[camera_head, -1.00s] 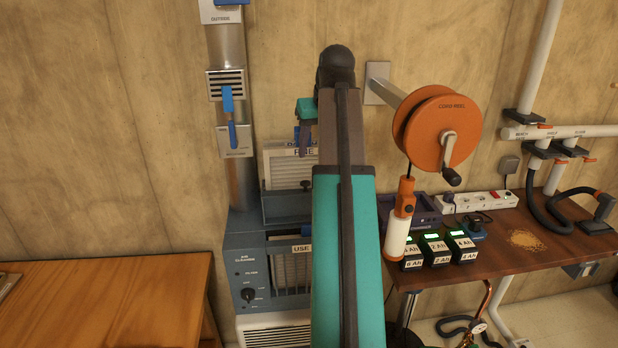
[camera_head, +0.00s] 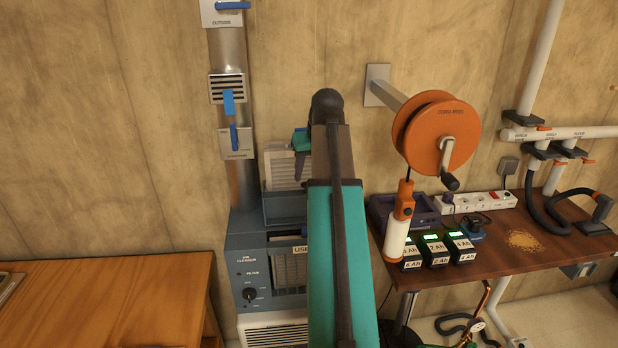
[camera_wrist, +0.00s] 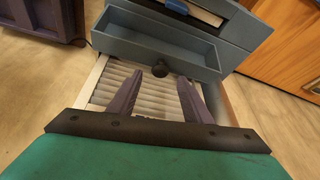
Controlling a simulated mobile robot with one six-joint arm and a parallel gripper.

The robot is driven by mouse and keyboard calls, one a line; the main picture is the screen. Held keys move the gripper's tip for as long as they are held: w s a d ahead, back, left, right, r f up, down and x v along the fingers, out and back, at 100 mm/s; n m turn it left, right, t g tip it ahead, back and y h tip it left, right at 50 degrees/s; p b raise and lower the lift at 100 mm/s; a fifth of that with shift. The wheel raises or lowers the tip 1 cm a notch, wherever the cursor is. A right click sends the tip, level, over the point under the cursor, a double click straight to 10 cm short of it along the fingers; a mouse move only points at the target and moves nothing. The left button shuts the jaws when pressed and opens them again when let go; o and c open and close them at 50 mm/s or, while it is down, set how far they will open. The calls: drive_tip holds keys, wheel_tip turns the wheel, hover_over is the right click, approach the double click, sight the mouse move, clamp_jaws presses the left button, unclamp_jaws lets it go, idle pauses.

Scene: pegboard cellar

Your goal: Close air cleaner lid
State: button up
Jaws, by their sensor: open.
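The air cleaner (camera_head: 262,260) is a blue-grey cabinet against the wall, left of my arm. At its top is a blue-grey, shallow box-shaped part (camera_head: 284,208), which appears to be the lid; it also shows from above in the wrist view (camera_wrist: 150,38). A white pleated filter panel (camera_head: 281,169) stands behind it. My gripper (camera_wrist: 160,78) is open and empty. My arm hides the cleaner's right side.
An orange cord reel (camera_head: 436,133) sticks out from the wall, right of my arm, with a lamp (camera_head: 399,225) hanging below. A workbench (camera_head: 520,245) holds batteries and a power strip. A wooden table (camera_head: 110,295) stands left. A metal duct (camera_head: 237,180) rises behind the cleaner.

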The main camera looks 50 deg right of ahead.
sight(306, 183)
drive_tip(key=shift+p+x, duration=0.35)
drive_tip(key=shift+x, duration=1.6)
clamp_jaws()
drive_tip(key=shift+d, duration=0.1)
